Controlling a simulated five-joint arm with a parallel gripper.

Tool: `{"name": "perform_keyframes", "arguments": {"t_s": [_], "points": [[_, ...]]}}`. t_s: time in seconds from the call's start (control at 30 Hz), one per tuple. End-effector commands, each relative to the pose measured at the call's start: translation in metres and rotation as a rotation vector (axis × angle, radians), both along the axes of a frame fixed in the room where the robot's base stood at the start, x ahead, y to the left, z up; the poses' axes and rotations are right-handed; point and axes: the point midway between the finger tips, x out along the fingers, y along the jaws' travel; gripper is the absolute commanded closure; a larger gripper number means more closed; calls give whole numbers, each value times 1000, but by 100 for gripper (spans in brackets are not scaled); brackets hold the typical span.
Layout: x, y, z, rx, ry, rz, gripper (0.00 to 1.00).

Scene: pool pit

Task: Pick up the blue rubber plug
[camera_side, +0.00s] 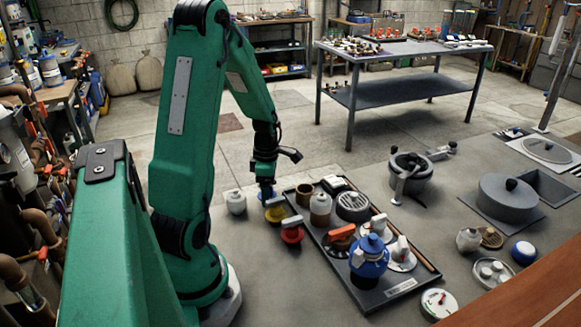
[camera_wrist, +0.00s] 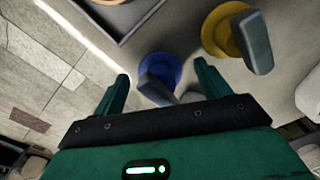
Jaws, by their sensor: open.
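The blue rubber plug (camera_wrist: 167,69), a round blue base with a grey upright handle, shows in the wrist view in the gap between my fingers. My gripper (camera_wrist: 161,73) is open, with one green finger on each side of the plug. I see no contact between fingers and plug. In the side view my gripper (camera_side: 265,183) points down at the plug, of which only a small blue part (camera_side: 267,192) shows beneath it. A yellow plug (camera_wrist: 222,32) with a grey handle lies close by on the right in the wrist view.
In the side view the yellow plug (camera_side: 275,211) and a red plug (camera_side: 291,234) stand in a row beside a black tray (camera_side: 383,296). The tray holds several fittings, including a larger blue valve-like part (camera_side: 369,260). A pale jar (camera_side: 236,201) stands left of the gripper.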

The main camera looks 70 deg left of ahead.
Motion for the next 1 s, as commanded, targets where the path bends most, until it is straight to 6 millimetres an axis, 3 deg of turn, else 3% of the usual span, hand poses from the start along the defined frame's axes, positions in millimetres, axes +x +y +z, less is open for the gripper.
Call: {"name": "perform_keyframes", "arguments": {"t_s": [0.17,0.4,0.43,0.77,1.0], "points": [[0,0,0,0,0,0,24],[0,0,0,0,0,0,72],[0,0,0,0,0,0,74],[0,0,2,1,0,0,74],[1,1,17,2,-2,0,74]]}}
